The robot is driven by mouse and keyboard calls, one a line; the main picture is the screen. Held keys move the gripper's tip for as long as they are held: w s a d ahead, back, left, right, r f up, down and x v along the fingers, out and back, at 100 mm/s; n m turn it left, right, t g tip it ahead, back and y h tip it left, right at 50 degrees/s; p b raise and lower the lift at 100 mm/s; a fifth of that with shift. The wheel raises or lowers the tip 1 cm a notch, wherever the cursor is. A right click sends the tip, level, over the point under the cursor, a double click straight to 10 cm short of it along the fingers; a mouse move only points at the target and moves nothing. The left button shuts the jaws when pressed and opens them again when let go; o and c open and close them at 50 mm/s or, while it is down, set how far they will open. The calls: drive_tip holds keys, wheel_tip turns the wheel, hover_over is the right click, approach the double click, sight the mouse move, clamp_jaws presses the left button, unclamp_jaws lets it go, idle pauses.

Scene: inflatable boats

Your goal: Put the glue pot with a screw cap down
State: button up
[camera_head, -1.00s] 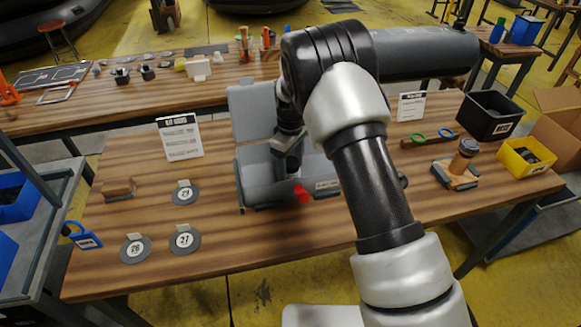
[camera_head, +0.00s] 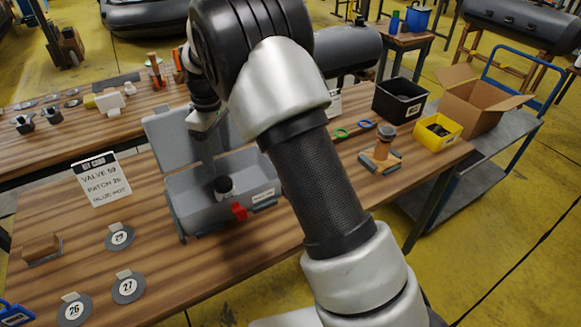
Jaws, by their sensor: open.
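The small pot (camera_head: 223,188) with a dark top and pale side stands inside the open grey kit box (camera_head: 190,214), near the middle of its floor. I take it to be the glue pot; its cap details are too small to tell. My gripper (camera_head: 207,138) is open and empty above the box, in front of its raised lid (camera_head: 165,135), apart from the pot. My arm hides part of the box's right side and the gripper's upper part.
A brown jar (camera_head: 383,143), black bin (camera_head: 400,100) and yellow bin (camera_head: 437,131) stand right. Bare wood shows at the front.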

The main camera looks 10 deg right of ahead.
drive_tip(key=s+d+r+m+t, duration=0.1)
drive_tip(key=s+d+r+m, duration=0.2)
drive_tip(key=s+d+r, duration=0.35)
drive_tip(key=s+d+r+m+t, duration=0.2)
drive_tip(key=s+d+r+m, duration=0.15)
drive_tip(key=s+r, duration=0.55)
drive_tip(key=s+d+r+m+t, duration=0.1)
drive_tip(key=s+d+m, duration=0.1)
drive_tip(key=s, duration=0.6)
drive_tip(key=s+d+r+m+t, duration=0.1)
drive_tip(key=s+d+m, duration=0.2)
drive_tip(key=s, duration=0.5)
drive_tip(key=shift+d+r, duration=0.2)
drive_tip(key=shift+d, duration=0.5)
